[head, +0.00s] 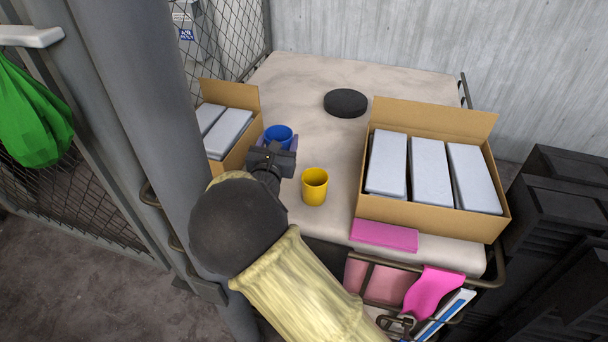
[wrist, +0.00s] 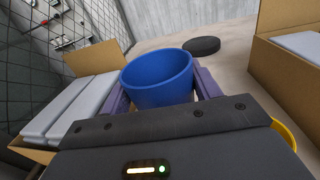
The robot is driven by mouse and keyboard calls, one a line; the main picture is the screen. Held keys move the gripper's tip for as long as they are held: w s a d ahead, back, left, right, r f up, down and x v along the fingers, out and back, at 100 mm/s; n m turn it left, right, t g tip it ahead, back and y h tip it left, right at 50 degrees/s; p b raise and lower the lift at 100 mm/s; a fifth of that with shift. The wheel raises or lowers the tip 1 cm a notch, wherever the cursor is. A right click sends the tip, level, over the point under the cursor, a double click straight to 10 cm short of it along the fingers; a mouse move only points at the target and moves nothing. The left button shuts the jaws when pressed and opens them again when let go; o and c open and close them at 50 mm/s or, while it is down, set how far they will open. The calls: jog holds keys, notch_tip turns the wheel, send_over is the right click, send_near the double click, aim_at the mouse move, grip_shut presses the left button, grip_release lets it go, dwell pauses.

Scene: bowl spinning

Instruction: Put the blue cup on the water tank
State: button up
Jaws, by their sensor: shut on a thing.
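The blue cup (head: 279,136) is upright at the left part of the pale water tank top (head: 320,75). My gripper (head: 277,147) is shut on it, with its purple fingers on either side of the cup. In the wrist view the blue cup (wrist: 158,80) sits between the fingers and looks empty inside. I cannot tell whether its base touches the surface, since my gripper hides its lower part. A yellow cup (head: 314,187) stands upright just right of my gripper.
An open box of grey blocks (head: 432,217) stands at the right, and a smaller box (head: 247,146) is close left of the blue cup. A black disc (head: 345,103) lies farther back. A grey post (head: 150,130) rises at the left.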

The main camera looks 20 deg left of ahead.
jog(key=shift+f, duration=0.1)
notch_tip(320, 180, down, 6)
jog(key=shift+w, duration=0.1)
dwell(0.3)
jog(key=shift+w+d+f, duration=0.1)
jog(key=shift+d+f, duration=0.05)
jog(key=shift+f, duration=1.7)
jog(key=shift+s+a+f, duration=0.2)
jog(key=shift+s, duration=0.1)
jog(key=o, duration=0.6)
jog(key=shift+o, duration=1)
jog(key=shift+w+d, duration=0.1)
